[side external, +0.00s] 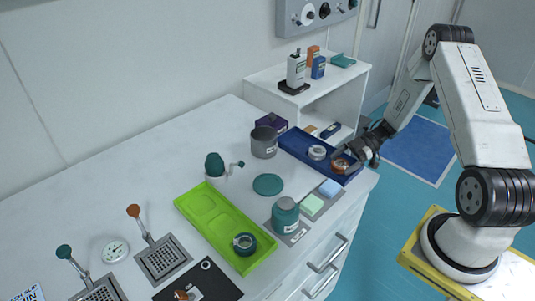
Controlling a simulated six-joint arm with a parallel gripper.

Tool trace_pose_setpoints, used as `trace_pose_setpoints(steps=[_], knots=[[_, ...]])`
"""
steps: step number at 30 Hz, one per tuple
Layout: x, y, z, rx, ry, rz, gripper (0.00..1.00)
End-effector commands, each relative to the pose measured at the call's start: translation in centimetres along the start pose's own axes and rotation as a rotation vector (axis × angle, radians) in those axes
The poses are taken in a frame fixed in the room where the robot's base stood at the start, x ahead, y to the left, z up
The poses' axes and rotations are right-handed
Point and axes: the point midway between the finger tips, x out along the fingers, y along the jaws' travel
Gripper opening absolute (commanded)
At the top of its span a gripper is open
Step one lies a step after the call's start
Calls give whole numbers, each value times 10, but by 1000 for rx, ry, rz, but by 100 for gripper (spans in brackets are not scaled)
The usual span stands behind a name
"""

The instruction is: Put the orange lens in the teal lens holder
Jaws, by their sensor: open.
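An orange-brown ring-shaped piece (340,166), which looks like the orange lens, lies in the right end of the blue tray (296,142). My gripper (358,157) is open, low over that end of the tray, just right of the orange piece. Whether the fingers are around it or beside it I cannot tell. A teal-topped stand (65,253) on a perforated plate at the far lower left looks like the teal lens holder. My gripper is far from it.
A pale ring (317,152) shares the blue tray. A green tray (205,215) holds a teal ring (244,244). A teal jar (285,215), grey cup (264,142) and orange-topped stand (135,212) stand on the white table. A shelf (346,85) rises behind.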

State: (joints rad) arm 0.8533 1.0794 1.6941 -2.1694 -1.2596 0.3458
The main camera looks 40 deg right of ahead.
Motion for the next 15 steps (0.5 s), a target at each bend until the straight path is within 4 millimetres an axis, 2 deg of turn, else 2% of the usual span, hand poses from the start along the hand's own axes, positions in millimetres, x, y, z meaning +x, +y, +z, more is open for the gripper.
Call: trace_pose_setpoints(steps=[5,15], knots=[[-14,0,1,0,-2,2,100],[-58,2,1,-1,-2,3,100]])
